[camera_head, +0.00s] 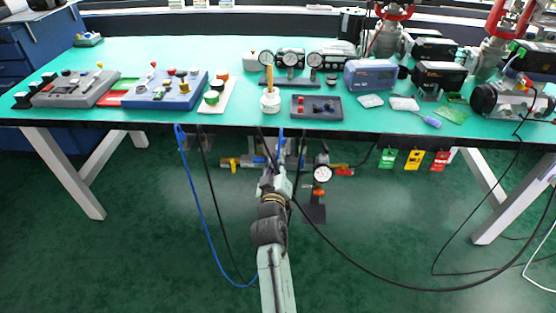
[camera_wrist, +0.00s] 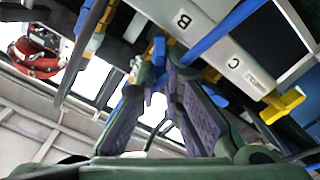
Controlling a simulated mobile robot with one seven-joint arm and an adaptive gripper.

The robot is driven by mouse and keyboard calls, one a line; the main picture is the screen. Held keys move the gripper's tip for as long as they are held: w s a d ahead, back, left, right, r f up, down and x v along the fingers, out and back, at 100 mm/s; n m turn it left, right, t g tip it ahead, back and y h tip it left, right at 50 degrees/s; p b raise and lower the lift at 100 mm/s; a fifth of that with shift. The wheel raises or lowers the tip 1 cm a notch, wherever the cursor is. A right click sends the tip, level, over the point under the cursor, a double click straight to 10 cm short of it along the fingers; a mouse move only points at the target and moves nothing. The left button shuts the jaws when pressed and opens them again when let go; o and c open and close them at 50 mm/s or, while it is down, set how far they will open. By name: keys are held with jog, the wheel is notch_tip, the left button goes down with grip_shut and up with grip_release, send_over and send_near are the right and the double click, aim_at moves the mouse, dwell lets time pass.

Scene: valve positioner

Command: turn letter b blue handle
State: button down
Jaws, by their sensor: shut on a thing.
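In the wrist view, a white strip carries the letter B (camera_wrist: 183,20) and, further right, the letter C (camera_wrist: 233,62). My gripper (camera_wrist: 162,72) has its two fingers brought together below the B, closed on a small blue part, the blue handle (camera_wrist: 158,50). The fingers hide most of this handle, so its angle is hard to tell. A yellow handle (camera_wrist: 283,103) sits by the C, apart from the fingers. In the head view my gripper (camera_head: 272,168) reaches under the front edge of the table, and the handle is too small to make out there.
The green-topped table (camera_head: 230,65) overhangs the valve assembly. A pressure gauge (camera_head: 322,173) stands right of my gripper. A blue hose (camera_head: 205,215) and black cables hang close by. Green, yellow and red tags (camera_head: 413,159) hang further right. The floor in front is clear apart from hoses and cables.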

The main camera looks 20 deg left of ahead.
jog(key=shift+n, duration=0.3)
jog(key=c, duration=1.7)
grip_release()
